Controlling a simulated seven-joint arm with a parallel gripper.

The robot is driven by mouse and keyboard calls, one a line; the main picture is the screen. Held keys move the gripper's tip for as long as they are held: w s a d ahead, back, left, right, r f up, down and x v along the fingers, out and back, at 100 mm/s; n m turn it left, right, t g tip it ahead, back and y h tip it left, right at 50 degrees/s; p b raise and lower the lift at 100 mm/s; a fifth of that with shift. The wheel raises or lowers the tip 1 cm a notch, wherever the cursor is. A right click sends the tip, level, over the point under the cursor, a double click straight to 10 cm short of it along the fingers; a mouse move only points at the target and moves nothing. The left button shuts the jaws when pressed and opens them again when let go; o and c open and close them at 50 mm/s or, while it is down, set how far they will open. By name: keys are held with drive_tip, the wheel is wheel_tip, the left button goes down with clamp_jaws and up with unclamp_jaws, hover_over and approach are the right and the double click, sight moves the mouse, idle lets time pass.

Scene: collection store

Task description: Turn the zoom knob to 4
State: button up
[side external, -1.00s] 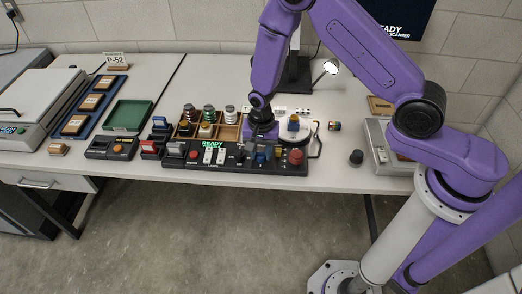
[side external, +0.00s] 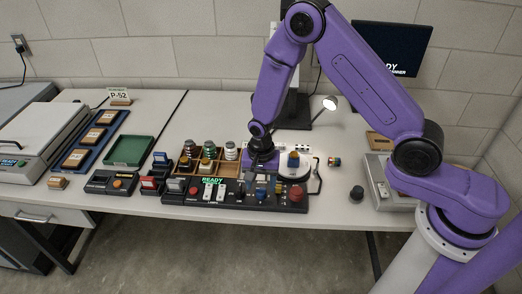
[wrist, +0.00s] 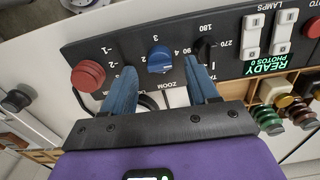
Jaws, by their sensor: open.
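The blue zoom knob (wrist: 160,60) sits on the black control panel (wrist: 110,47), with the numbers 2, 3 and 4 printed around it. The ZOOM label beside it is partly hidden. In the wrist view my gripper (wrist: 162,82) is open, with one blue finger on each side of the knob's position. Its fingertips appear short of the knob, and I see no contact. Which number the knob points to is too small to tell. In the side view my gripper (side external: 262,172) hangs over the back of the panel, its fingertips hard to make out.
A red knob (wrist: 88,75) and a black knob (wrist: 203,50) flank the zoom knob closely. White lamp switches (wrist: 270,35) and a green READY display (wrist: 265,62) lie farther along. A wooden tray of jars (side external: 208,157) stands behind the panel, and a turntable (side external: 294,168) stands to its right.

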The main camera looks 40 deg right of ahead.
sight(261, 188)
wheel_tip(261, 188, up, 15)
drive_tip(key=shift+f, duration=0.15)
idle(0.4)
drive_tip(key=s+d+r+n, duration=0.2)
drive_tip(key=s+d+n, duration=0.1)
drive_tip(key=s+n, duration=0.4)
drive_tip(key=s+d+r+n, duration=0.3)
drive_tip(key=s+n, duration=0.4)
drive_tip(key=s, duration=0.4)
drive_tip(key=s+d+r+n, duration=0.3)
drive_tip(key=s+n, duration=0.5)
drive_tip(key=s, duration=0.1)
drive_tip(key=shift+d, duration=0.25)
idle(1.0)
